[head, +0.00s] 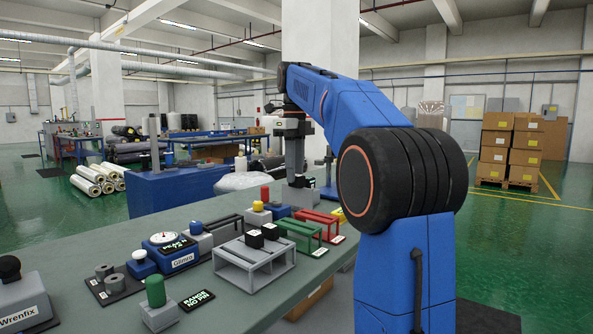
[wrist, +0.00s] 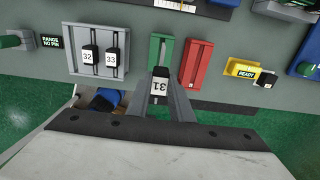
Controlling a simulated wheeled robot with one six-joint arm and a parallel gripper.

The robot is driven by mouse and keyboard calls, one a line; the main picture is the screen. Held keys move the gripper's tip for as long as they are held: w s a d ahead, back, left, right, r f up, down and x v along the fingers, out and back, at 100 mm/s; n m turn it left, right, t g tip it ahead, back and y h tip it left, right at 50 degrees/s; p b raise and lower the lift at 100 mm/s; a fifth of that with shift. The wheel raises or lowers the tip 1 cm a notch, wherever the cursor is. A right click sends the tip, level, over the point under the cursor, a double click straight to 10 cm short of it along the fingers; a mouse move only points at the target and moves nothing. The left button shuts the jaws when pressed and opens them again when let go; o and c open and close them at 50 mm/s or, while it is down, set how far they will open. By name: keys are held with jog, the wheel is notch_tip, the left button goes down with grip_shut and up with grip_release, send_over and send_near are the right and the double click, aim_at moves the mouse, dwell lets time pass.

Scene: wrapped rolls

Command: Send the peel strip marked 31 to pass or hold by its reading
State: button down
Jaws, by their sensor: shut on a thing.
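In the wrist view my gripper (wrist: 160,100) is shut on the strip marked 31 (wrist: 160,86), which has a black top and a white label. It is in front of the near end of the green rack (wrist: 155,52), with the red rack (wrist: 197,68) just to the right. In the head view my gripper (head: 296,178) is beyond the green rack (head: 300,232) and red rack (head: 318,221); the strip is not clear there. The grey rack (wrist: 100,68) holds strips 32 (wrist: 87,56) and 33 (wrist: 111,60). A blue gauge (head: 168,247) has a lit display, too small to read surely.
A sign (head: 197,299) reads "RANGE NO PIN". Bare bench (head: 240,308) shows in front of the grey rack.

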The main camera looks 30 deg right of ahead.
aim_at(295, 186)
jog(key=shift+s+f, duration=0.1)
jog(key=shift+f, duration=2.2)
jog(key=shift+f, duration=0.15)
jog(key=shift+f, duration=3.1)
jog(key=c, duration=1.5)
grip_release()
notch_tip(295, 186, up, 17)
jog(key=shift+r, duration=0.15)
